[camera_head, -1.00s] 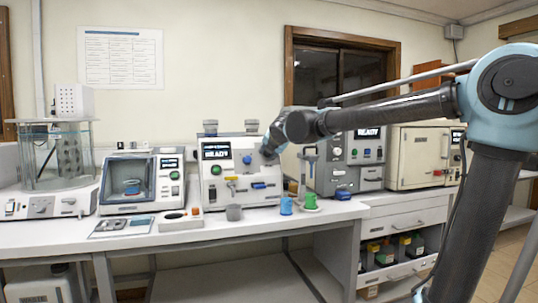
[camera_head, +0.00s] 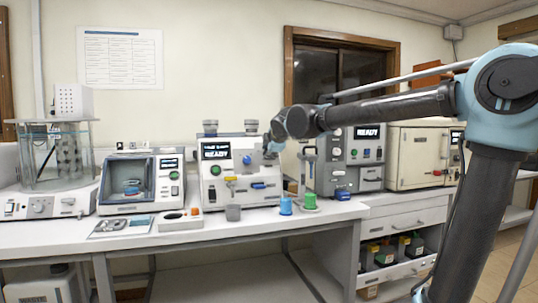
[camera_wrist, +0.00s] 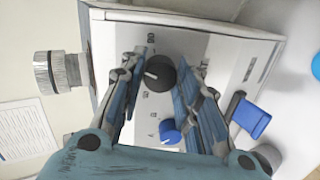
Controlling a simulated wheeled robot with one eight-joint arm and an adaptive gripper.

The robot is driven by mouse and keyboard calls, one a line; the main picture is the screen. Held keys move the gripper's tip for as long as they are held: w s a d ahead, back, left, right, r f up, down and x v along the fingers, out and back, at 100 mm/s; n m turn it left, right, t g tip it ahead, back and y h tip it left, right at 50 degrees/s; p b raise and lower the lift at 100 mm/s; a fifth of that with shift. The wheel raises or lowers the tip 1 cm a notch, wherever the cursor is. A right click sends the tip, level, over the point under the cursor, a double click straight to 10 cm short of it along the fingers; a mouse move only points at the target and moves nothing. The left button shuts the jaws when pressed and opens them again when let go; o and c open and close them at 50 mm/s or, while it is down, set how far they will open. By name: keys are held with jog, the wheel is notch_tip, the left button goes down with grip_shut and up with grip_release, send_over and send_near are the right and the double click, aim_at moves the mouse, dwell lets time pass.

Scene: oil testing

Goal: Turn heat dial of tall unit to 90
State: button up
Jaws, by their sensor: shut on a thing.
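The tall white unit (camera_head: 237,184) stands mid-bench with a READY screen, a blue knob (camera_head: 247,159) and a green button. My gripper (camera_head: 270,148) is at the right part of its front panel and hides the dial there in the head view. In the wrist view, the dark round heat dial (camera_wrist: 160,73) sits between the fingers of my gripper (camera_wrist: 165,75), which are closed around it. The blue knob (camera_wrist: 170,132) is below the dial, clear of the fingertips.
A blue lever (camera_wrist: 249,117) sticks out of the panel in the wrist view. A grey unit (camera_head: 352,170) stands to the right. A smaller display unit (camera_head: 129,184) stands left. The window wall is behind.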

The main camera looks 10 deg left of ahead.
jog(key=m, duration=0.5)
jog(key=shift+d+f, duration=0.15)
jog(key=shift+d, duration=0.05)
jog(key=m, duration=0.5)
jog(key=shift+g+y, duration=0.3)
jog(key=shift+a, duration=0.1)
jog(key=o, duration=1.1)
jog(key=shift+s, duration=0.1)
jog(key=v, duration=1.1)
jog(key=shift+s+d+r, duration=0.15)
jog(key=shift+d+r, duration=0.15)
jog(key=shift+d, duration=0.05)
